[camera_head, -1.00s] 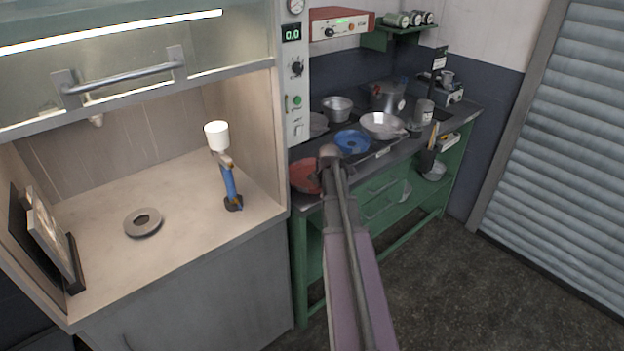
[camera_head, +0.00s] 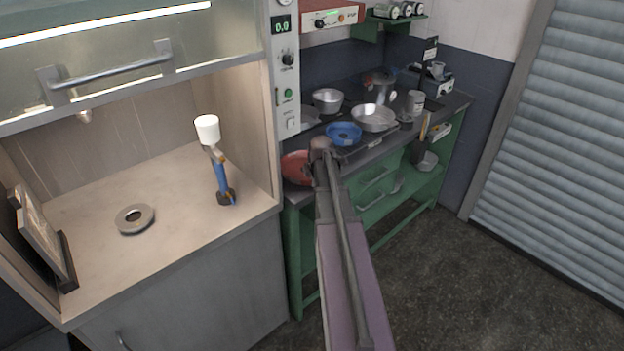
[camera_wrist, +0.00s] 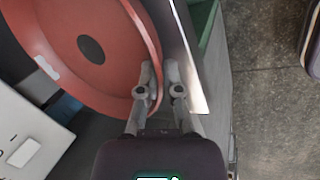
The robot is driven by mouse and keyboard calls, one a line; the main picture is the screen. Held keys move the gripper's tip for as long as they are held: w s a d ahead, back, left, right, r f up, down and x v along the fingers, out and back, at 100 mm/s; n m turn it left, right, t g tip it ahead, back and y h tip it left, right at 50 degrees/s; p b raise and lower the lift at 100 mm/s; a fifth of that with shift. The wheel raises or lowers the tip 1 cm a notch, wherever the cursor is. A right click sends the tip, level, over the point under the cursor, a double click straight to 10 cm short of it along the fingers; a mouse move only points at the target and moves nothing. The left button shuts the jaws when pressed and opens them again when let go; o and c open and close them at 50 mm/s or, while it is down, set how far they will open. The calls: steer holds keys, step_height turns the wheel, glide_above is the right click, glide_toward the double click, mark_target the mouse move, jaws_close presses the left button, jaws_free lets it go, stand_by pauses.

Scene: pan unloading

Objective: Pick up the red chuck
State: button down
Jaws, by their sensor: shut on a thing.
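The red chuck (camera_wrist: 112,72) is a wide red disc with a dark round centre, filling the upper left of the wrist view. In the head view the red chuck (camera_head: 296,168) shows at the near left end of the bench, partly hidden behind my arm. My gripper (camera_wrist: 160,75) is shut on the right rim of the red chuck, with one finger on each side of the rim. In the head view my gripper's fingers are hidden by my arm.
The dark bench top (camera_head: 385,140) holds a blue disc (camera_head: 343,133), metal bowls (camera_head: 373,117) and jars close behind the chuck. A grey control panel (camera_head: 286,90) and the hood cabinet stand to the left. The floor (camera_head: 430,260) at right is clear.

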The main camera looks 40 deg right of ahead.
steer(key=shift+r+p, duration=1.45)
steer(key=shift+r, duration=0.1)
steer(key=s+d+r+p, duration=0.1)
steer(key=s, duration=1.5)
steer(key=shift+r+p, duration=0.35)
steer(key=shift+r, duration=0.05)
steer(key=shift+s, duration=0.15)
